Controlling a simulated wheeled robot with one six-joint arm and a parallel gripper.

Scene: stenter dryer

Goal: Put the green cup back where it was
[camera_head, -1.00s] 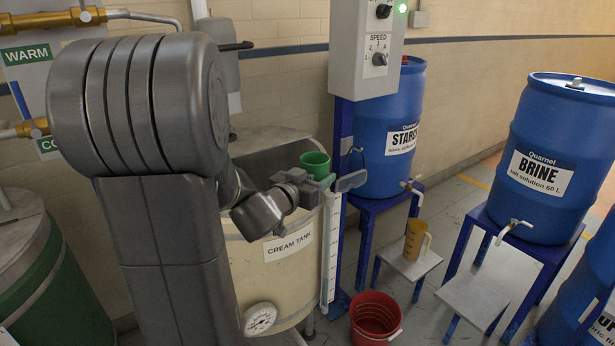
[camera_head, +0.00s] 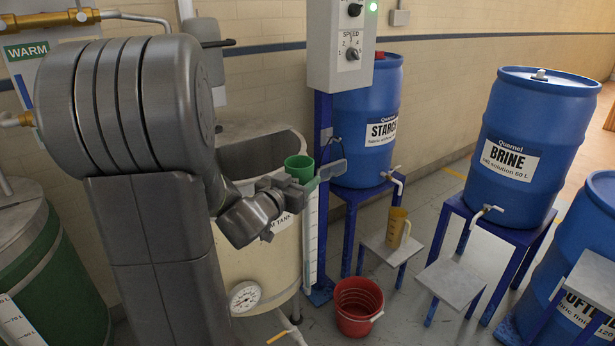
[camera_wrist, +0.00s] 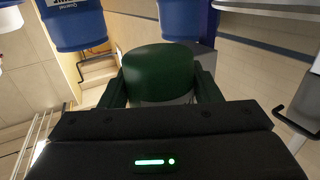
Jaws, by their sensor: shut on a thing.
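The green cup (camera_head: 299,168) is held by my gripper (camera_head: 305,185) at the right rim of the cream tank (camera_head: 262,262) in the head view. The cup looks upright, with its open top facing up. In the wrist view the green cup (camera_wrist: 158,72) sits between the two fingers of my gripper (camera_wrist: 160,90), which are shut on it from both sides. The fingertips are partly hidden by the cup in the wrist view.
A blue post with a control box (camera_head: 350,45) stands just right of the cup. Blue Starch (camera_head: 368,110) and Brine (camera_head: 518,155) drums stand on stands at the right. A tan jug (camera_head: 397,228) is on a low stand. A red bucket (camera_head: 358,306) is on the floor.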

